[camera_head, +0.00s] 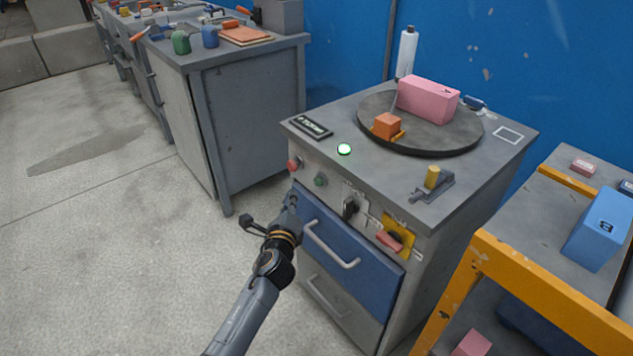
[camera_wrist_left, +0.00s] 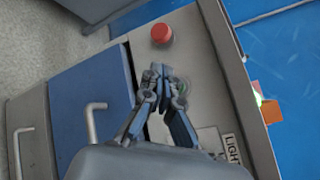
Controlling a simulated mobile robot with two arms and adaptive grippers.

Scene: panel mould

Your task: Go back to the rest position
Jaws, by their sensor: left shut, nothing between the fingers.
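My left gripper (camera_head: 291,200) is shut and empty. It is in front of the grey machine cabinet (camera_head: 455,209), by the upper left corner of the blue drawer (camera_head: 352,245). In the left wrist view its closed fingertips (camera_wrist_left: 160,72) point at the control panel, between the red button (camera_wrist_left: 162,33) and the "LIGHT" label (camera_wrist_left: 232,148). They partly cover the green button, which shows clear in the head view (camera_head: 320,180). I cannot tell whether the fingertips touch the panel. My right gripper is not in view.
On the cabinet top are a round turntable (camera_head: 450,142) with a pink block (camera_head: 428,98) and an orange block (camera_head: 387,124), and a lit green lamp (camera_head: 344,149). A yellow-framed shelf (camera_head: 540,290) stands at right, a workbench (camera_head: 245,120) behind. The floor at left is clear.

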